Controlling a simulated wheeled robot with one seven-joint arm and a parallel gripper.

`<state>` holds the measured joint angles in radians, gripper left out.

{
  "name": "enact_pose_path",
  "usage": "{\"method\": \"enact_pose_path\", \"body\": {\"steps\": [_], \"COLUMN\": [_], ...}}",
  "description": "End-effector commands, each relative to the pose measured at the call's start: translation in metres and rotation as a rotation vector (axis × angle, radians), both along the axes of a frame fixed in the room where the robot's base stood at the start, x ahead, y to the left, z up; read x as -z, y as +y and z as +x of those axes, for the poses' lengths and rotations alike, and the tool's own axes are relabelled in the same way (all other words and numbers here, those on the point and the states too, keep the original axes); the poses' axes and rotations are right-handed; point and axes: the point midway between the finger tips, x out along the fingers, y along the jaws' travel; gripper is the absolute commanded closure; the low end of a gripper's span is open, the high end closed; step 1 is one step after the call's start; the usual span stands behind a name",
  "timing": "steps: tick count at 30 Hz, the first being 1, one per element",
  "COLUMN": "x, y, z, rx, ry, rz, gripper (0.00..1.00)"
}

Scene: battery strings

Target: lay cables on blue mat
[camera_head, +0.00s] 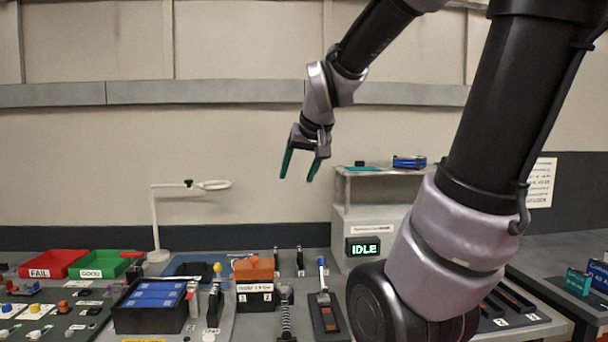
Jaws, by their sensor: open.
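My gripper (297,178) is high above the bench in front of the bare wall. Its two green fingers point down, spread apart, with nothing between them. A dark blue mat (187,269) lies flat on the bench at centre left, below and left of my gripper. It is partly hidden behind a black box. I cannot clearly make out any cable. Small orange pieces near the mat's right side are too small to name.
A black box (125,318) with blue blocks stands before the mat. A red FAIL bin (41,272) and a green GOOD bin (91,274) are at left. A white lamp (156,222) rises behind. A grey cabinet shows an IDLE display (363,248). My arm hides the right side.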

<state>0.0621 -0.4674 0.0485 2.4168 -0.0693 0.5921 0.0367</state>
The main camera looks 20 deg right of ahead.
Motion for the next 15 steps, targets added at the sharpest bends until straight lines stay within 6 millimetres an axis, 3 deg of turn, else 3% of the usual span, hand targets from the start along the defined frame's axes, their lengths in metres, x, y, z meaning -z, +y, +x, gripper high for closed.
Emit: {"method": "enact_pose_path", "body": {"steps": [1, 3, 6, 10, 15], "x": [-0.007, -0.01, -0.011, -0.011, -0.01], "y": [0.006, 0.015, 0.024, 0.031, 0.033], "z": [-0.025, -0.053, -0.083, -0.104, -0.108], "rx": [0.01, 0.02, 0.026, 0.026, 0.026], "ry": [0.005, 0.026, 0.052, 0.071, 0.079], "rz": [0.042, 0.098, 0.164, 0.209, 0.219], "gripper": [0.33, 0.33, 0.33, 0.33, 0.33]}}
